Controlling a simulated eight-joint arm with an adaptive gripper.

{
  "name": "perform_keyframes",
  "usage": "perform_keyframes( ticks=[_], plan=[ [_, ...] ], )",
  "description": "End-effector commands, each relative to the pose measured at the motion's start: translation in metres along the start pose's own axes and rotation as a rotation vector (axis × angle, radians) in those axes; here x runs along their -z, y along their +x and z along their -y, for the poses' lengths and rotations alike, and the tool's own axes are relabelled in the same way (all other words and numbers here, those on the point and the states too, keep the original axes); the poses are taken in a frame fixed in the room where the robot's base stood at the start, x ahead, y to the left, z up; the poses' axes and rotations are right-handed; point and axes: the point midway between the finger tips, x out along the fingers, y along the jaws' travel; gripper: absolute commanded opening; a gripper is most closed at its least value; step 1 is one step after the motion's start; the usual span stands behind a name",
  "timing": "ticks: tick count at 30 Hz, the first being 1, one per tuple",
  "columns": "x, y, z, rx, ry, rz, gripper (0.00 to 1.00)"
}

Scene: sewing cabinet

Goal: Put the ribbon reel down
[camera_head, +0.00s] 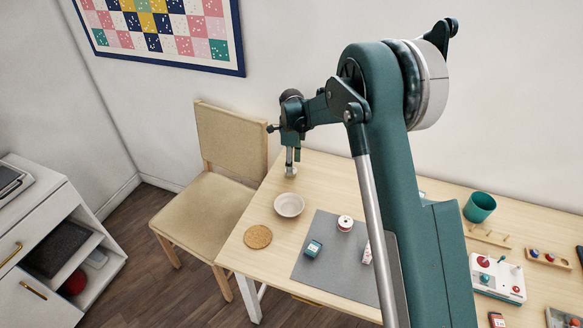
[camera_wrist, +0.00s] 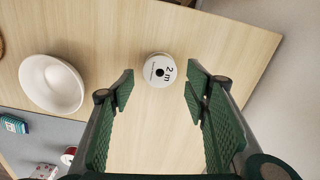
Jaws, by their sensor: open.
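A white ribbon reel (camera_wrist: 159,70) with "2 m" printed around its dark centre hole sits label up on the bare wooden table. In the wrist view it lies just beyond my gripper (camera_wrist: 160,90), whose two green fingers are spread wide, with a gap on each side of the reel. In the head view the reel (camera_head: 290,172) shows small at the table's back left, right under my gripper (camera_head: 293,160). A second, white and red spool (camera_head: 345,223) stands on the grey mat (camera_head: 325,262).
A white bowl (camera_head: 289,205) is the nearest object to the reel, with a cork coaster (camera_head: 258,236) farther forward. A chair (camera_head: 205,205) stands at the table's left edge. A teal cup (camera_head: 479,207) stands at right.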

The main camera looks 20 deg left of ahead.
Motion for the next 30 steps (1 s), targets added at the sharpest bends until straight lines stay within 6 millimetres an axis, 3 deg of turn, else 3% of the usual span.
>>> perform_keyframes(
  ticks=[9,15,21,30],
  plan=[
    [0.0,-0.054,-0.001,0.0,0.0,0.0,0.47],
    [0.0,-0.078,0.0,0.0,0.0,0.0,0.47],
    [0.0,-0.09,0.0,0.0,0.0,0.0,0.47],
    [0.0,-0.091,0.0,0.0,0.0,0.0,0.47]
  ],
)
